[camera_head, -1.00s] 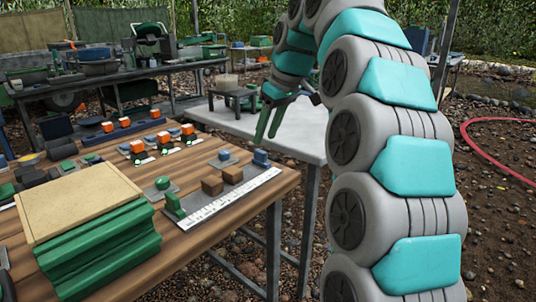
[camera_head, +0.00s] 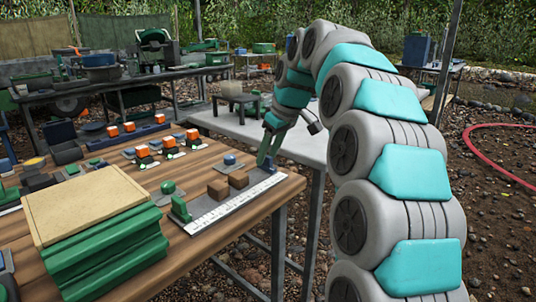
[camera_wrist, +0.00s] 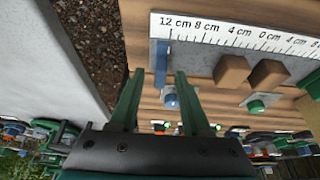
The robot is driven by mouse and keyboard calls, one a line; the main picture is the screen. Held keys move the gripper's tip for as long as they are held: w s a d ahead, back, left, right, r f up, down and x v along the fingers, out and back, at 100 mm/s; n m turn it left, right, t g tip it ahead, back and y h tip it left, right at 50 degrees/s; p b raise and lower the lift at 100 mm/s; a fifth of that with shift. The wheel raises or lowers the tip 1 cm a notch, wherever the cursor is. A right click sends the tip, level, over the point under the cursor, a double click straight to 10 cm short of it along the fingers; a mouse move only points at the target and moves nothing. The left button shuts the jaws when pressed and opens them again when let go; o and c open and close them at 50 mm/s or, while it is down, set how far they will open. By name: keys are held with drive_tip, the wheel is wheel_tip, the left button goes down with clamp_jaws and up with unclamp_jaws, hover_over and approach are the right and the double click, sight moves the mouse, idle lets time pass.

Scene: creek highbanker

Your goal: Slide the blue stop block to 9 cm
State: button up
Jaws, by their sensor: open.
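The blue stop block (camera_wrist: 161,62) stands at the 12 cm end of the white ruler scale (camera_wrist: 240,32) in the wrist view. My gripper (camera_wrist: 160,73) is open, its green fingertips either side of the block's near end, with visible gaps. I cannot tell if the tips are low enough to flank it. In the head view my gripper (camera_head: 268,164) is over the far right end of the ruler (camera_head: 235,203) and mostly hides the block. Two brown blocks (camera_head: 217,188) (camera_head: 238,180) sit on the track between the blue block and a green end block (camera_head: 180,209).
A blue button (camera_wrist: 171,98) lies between my fingers in the wrist view, beyond the track. A green button (camera_head: 168,187) is beside the track. A green stack with a tan board (camera_head: 85,205) stands at front left. The wooden table's right edge is close.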

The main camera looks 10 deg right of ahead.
drive_tip(key=shift+f, duration=0.25)
clamp_jaws()
idle(1.4)
